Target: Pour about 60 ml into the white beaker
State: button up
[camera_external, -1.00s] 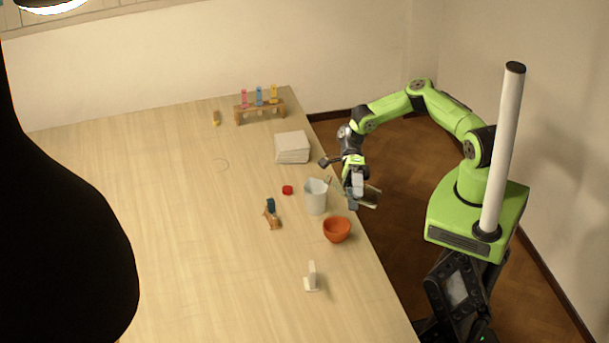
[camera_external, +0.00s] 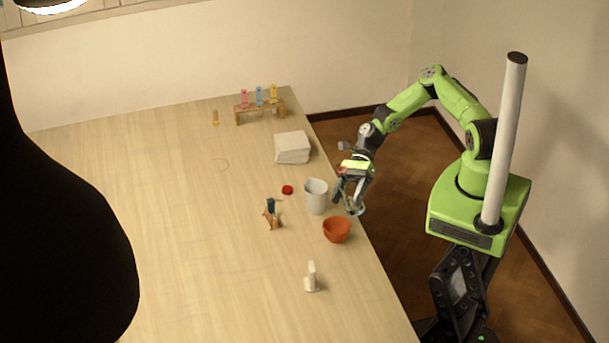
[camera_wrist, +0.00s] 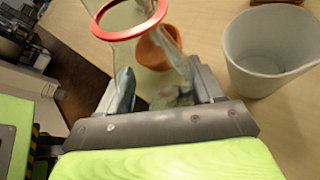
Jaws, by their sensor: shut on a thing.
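The white beaker (camera_external: 316,196) stands upright on the table near its right edge. In the wrist view the white beaker (camera_wrist: 262,62) is at the upper right, its mouth open towards the camera; no liquid can be made out in it. My gripper (camera_external: 350,196) is just right of the beaker, apart from it. It is shut on a clear glass vessel with a red rim (camera_wrist: 101,22), seen between the fingers in the wrist view. I cannot tell how much liquid the vessel holds.
An orange bowl (camera_external: 337,231) stands just in front of the beaker, close to my gripper. A red lid (camera_external: 287,190), a small brown figure (camera_external: 271,217), a white holder (camera_external: 311,280) and a white stack (camera_external: 292,148) are nearby. The table's left side is mostly clear.

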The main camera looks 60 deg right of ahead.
jog(key=shift+f+n+t+y+b, duration=0.2)
jog(key=shift+n+t+b, duration=0.05)
jog(key=shift+n+t, duration=0.3)
jog(key=shift+f+n+t+y+b, duration=0.15)
jog(key=shift+n+t+y+b, duration=0.1)
jog(key=shift+n+t, duration=0.3)
dwell(2.1)
